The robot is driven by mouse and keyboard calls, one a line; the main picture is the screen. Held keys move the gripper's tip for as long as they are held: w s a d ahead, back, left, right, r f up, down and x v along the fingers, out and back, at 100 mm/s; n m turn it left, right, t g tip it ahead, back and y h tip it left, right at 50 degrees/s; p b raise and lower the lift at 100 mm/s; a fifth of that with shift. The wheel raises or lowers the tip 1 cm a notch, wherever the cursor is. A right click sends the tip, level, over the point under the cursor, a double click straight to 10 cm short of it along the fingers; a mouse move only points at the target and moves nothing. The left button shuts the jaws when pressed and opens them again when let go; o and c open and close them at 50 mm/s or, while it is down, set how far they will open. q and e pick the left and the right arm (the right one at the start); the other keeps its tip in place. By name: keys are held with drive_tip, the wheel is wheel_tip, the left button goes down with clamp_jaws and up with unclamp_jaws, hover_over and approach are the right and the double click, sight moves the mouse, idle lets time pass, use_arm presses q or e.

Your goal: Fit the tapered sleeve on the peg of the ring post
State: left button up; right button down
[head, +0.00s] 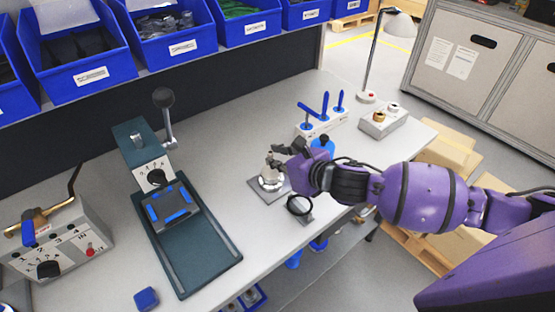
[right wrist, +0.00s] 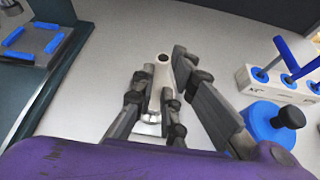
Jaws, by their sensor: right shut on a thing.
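My right gripper (head: 281,152) reaches in from the right and is shut on the tapered sleeve, a pale metal hollow cone (right wrist: 161,78), in the right wrist view. The sleeve is upright between the fingers (right wrist: 154,92), its open narrow end up. Directly below is a shiny round silver piece on a grey square plate, apparently the ring post (head: 271,182); its silver part also shows in the wrist view (right wrist: 150,120). The peg is hidden, and I cannot tell whether the sleeve is around it. My left gripper is not in view.
A black ring (head: 300,205) on a small base stands close in front. A blue round part with a black knob (right wrist: 270,122) and a white block with blue-handled tools (head: 322,121) stand to the right. A green press (head: 190,240) stands left; bare table lies between.

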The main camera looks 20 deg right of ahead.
drive_tip(key=c, duration=1.7)
unclamp_jaws()
drive_tip(key=shift+f, duration=0.15)
drive_tip(key=v, duration=1.2)
